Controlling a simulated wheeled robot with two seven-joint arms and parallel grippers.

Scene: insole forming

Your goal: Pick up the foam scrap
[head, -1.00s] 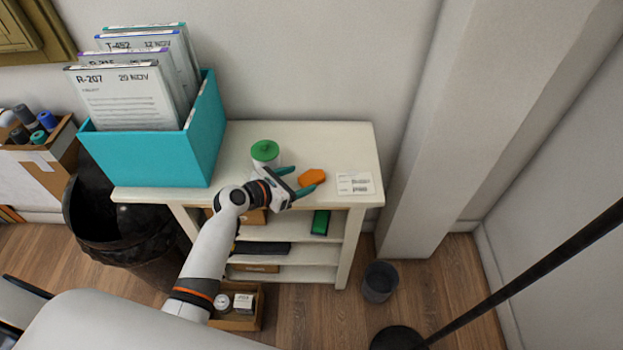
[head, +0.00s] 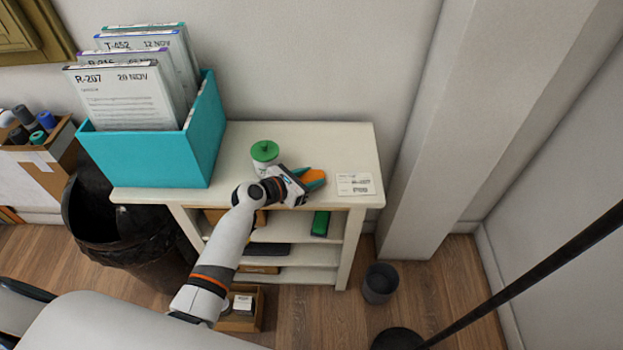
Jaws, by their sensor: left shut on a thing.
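The foam scrap (head: 314,177) is a small orange piece at the front of the white shelf's top. My left gripper (head: 313,178) is shut on it, with one teal finger on its far side and one on its near side. Part of the scrap is hidden by the fingers. I cannot tell whether the scrap is lifted or still touches the shelf top. My right gripper is not in view.
On the white shelf (head: 240,140) stand a green-lidded jar (head: 264,152) close behind my left gripper, a white card (head: 354,184) to the right and a teal file box (head: 150,158) at left. A black bin (head: 120,235) stands at left on the floor.

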